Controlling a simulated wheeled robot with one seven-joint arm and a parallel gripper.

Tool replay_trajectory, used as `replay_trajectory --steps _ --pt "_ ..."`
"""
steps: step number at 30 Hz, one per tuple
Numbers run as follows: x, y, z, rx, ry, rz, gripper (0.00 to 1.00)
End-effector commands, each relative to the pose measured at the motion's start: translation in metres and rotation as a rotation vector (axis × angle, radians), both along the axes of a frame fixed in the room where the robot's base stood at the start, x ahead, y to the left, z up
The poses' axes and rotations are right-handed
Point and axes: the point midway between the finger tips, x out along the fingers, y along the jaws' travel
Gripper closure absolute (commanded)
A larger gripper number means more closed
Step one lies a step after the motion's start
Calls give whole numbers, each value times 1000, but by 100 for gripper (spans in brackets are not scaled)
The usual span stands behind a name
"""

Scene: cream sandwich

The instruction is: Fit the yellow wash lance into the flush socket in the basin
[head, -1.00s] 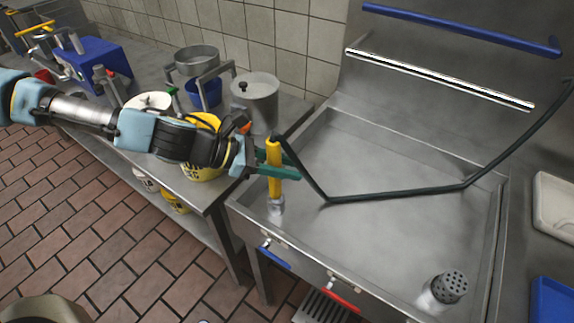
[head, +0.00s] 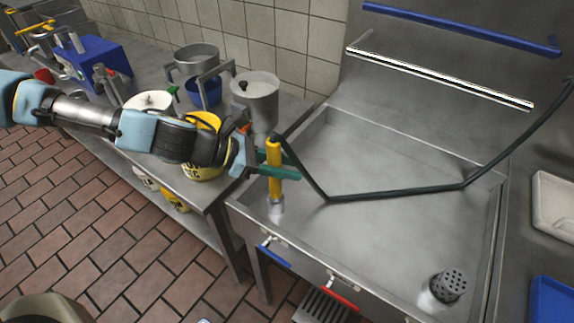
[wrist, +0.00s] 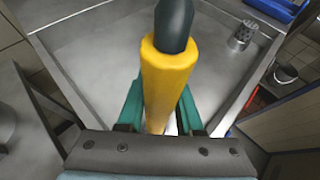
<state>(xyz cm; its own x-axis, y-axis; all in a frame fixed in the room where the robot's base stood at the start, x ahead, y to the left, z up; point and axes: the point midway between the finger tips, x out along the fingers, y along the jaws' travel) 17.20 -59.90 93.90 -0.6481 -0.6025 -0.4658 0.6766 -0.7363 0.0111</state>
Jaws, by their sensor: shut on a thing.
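The yellow wash lance (head: 274,185) stands upright at the left side of the steel basin (head: 390,150), with a dark hose running from its top. My gripper (head: 277,170) has its green fingers shut on the lance's yellow body. In the wrist view the lance (wrist: 165,85) rises between the green fingers, its dark hose end toward the camera. Its lower end meets a grey cylindrical socket (head: 276,212) near the basin's left front corner. I cannot tell how deep the lower end sits in it; the wrist view hides that spot.
A perforated grey cylinder (head: 449,286) stands at the basin's front right. The dark hose (head: 400,194) crosses the basin and rises right. Blue (head: 273,257) and red (head: 342,299) handles are on the front edge. A steel hopper (head: 257,100) and yellow bucket (head: 203,165) stand left. The basin floor is otherwise clear.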

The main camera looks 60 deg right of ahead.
Motion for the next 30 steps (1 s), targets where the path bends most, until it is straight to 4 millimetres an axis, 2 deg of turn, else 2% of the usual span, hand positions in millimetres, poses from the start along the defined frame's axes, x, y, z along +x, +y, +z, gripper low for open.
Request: replay_trajectory --steps 30 --pt "0 0 -25 -1 0 0 100"
